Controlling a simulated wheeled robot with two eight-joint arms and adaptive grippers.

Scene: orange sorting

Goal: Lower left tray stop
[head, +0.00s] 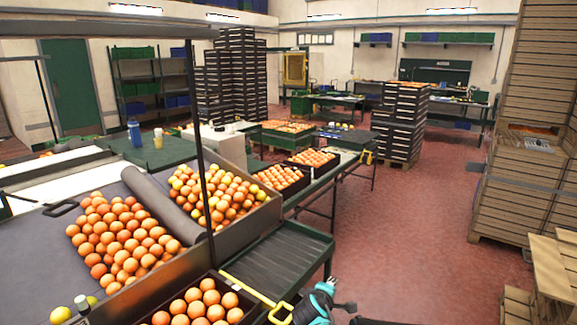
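A yellow bar (246,288) with a yellow loop handle (280,313) slants across the near end of the roller track, just behind the front tray of oranges; it looks like the left tray stop. A black and teal gripper (326,290), which appears to be my left one, is at the bottom edge, just right of the loop handle. I see a small gap between them. Its fingers are small and partly cut off, so I cannot tell whether they are open. The front tray (254,306) holds several oranges and is cut off by the bottom edge. My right gripper is not clearly visible.
The empty roller track (283,256) runs behind the bar. A sloping sorting table (60,240) with orange piles and a thin dark post (203,140) stand at left. Stacked crates (400,125) stand farther back. Red floor (420,235) is clear at right, beside wooden pallets (553,275).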

